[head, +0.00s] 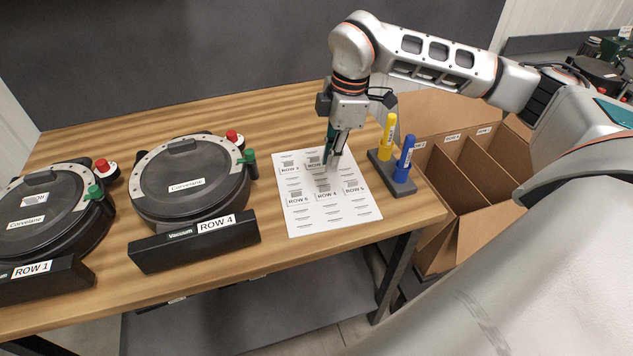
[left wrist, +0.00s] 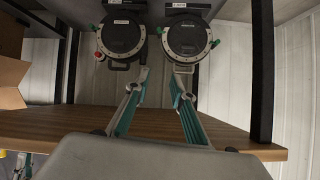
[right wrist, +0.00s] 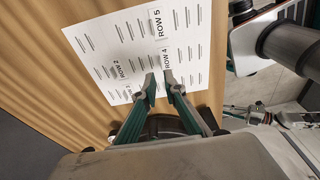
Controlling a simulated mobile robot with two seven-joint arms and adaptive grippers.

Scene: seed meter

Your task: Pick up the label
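A white label sheet (head: 307,230) lies flat on the wooden table, with several printed ROW labels and rows of short lines. My right gripper (head: 333,160) points down over the upper part of the sheet. In the right wrist view its two fingers (right wrist: 159,75) are open with a narrow gap, close to the ROW 4 label (right wrist: 165,57). The ROW 5 label (right wrist: 157,24) is apart from the fingers. Whether the tips touch the paper is unclear. My left gripper (left wrist: 162,80) is open and empty in the left wrist view, and is not in the head view.
Two round dark seed meters stand to the left, one on a ROW 4 base (head: 195,243), one on a ROW 1 base (head: 40,280). A holder (head: 391,177) with a yellow marker (head: 388,136) and a blue marker (head: 404,158) stands beside the sheet. A divided cardboard box (head: 450,245) is at right.

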